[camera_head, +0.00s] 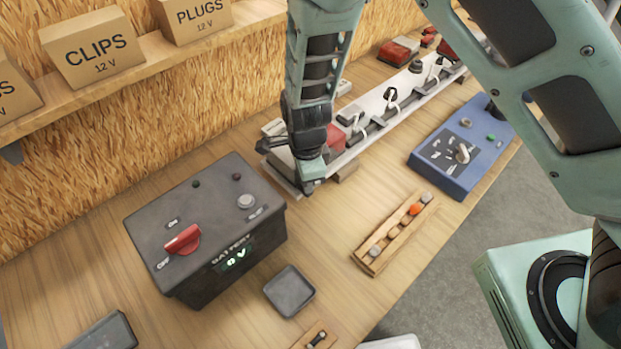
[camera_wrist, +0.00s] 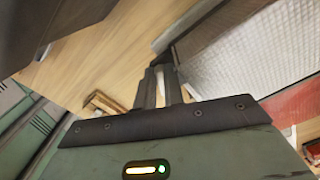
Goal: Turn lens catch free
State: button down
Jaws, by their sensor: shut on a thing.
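My gripper (camera_head: 311,187) is at the near left end of the long trailer light board (camera_head: 383,118), pointing down. In the wrist view its two fingers (camera_wrist: 160,72) are close together, shut on a small dark piece, seemingly the lens catch (camera_wrist: 167,56), at the edge of the lamp. The lamp's lens shows there as a pale ribbed panel (camera_wrist: 230,58) beside a red part (camera_wrist: 298,103). In the head view the red lens part (camera_head: 336,137) shows just right of my gripper. My gripper and wrist hide the catch in the head view.
A black battery box (camera_head: 205,225) with a red switch stands left of my gripper. A small grey tray (camera_head: 290,291), a wooden bulb rack (camera_head: 394,235) and a blue tester box (camera_head: 462,150) are nearer the bench edge. A shelf with cartons (camera_head: 92,48) runs along the back wall.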

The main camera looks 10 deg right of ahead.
jog(key=m+p, duration=0.2)
jog(key=m, duration=0.2)
jog(key=shift+r+p, duration=0.1)
jog(key=shift+p, duration=0.3)
jog(key=shift+d+m, duration=0.15)
jog(key=shift+m, duration=0.35)
jog(key=shift+f, duration=0.2)
